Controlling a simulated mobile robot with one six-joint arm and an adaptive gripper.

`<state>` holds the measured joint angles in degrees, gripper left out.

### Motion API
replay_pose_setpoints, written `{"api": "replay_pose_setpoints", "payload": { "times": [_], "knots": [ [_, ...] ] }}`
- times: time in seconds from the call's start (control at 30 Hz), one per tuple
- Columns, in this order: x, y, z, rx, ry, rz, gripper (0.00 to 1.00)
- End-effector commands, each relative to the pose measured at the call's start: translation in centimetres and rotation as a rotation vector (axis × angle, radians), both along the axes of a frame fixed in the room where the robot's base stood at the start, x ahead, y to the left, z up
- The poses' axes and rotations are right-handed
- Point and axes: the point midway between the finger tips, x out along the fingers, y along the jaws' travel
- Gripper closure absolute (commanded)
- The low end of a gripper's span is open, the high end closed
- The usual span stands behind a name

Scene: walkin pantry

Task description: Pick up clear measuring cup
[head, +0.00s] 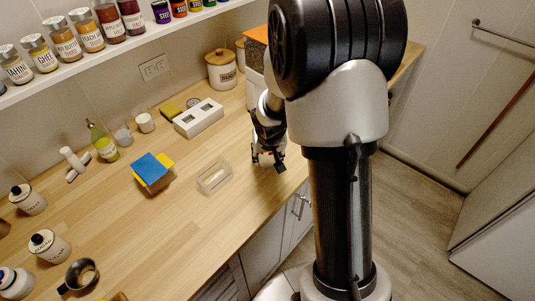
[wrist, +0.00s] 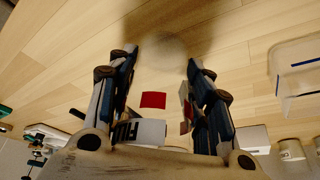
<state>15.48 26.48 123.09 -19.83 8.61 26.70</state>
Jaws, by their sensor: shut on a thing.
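My gripper (head: 268,160) is low over the right part of the wooden counter in the head view. In the wrist view, my gripper (wrist: 163,62) has its two fingers apart, on either side of a faint, see-through round shape, the clear measuring cup (wrist: 160,50). The gripper is shut on it. The cup's outline is blurred, and whether it touches the counter cannot be told. Red and white patches show between the fingers; what they belong to is unclear. In the head view the cup is mostly hidden by the gripper.
A clear rectangular bin (head: 203,184) stands left of the gripper; it also shows in the wrist view (wrist: 284,90). A blue and yellow stack (head: 152,169), a white two-slot box (head: 198,118), an oil bottle (head: 103,143) and canisters (head: 221,73) stand on the counter. The front edge is near.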

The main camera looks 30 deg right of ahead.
Motion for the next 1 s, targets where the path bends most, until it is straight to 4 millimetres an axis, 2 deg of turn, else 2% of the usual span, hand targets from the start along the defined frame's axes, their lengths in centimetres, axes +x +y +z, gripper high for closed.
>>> {"api": "replay_pose_setpoints", "payload": {
  "times": [0.23,0.47,0.63,0.77,0.87,1.0],
  "knots": [
    [0.0,0.0,0.0,0.000,0.000,0.000,0.74],
    [0.0,0.0,0.1,0.000,0.000,0.000,0.74],
    [0.0,0.0,1.2,0.000,-0.002,-0.002,0.74],
    [0.1,0.0,3.2,0.000,-0.002,-0.002,0.74],
    [0.1,0.0,5.6,-0.001,-0.005,-0.002,0.74],
    [0.1,0.0,9.7,-0.001,-0.006,-0.001,0.74]
  ]
}}
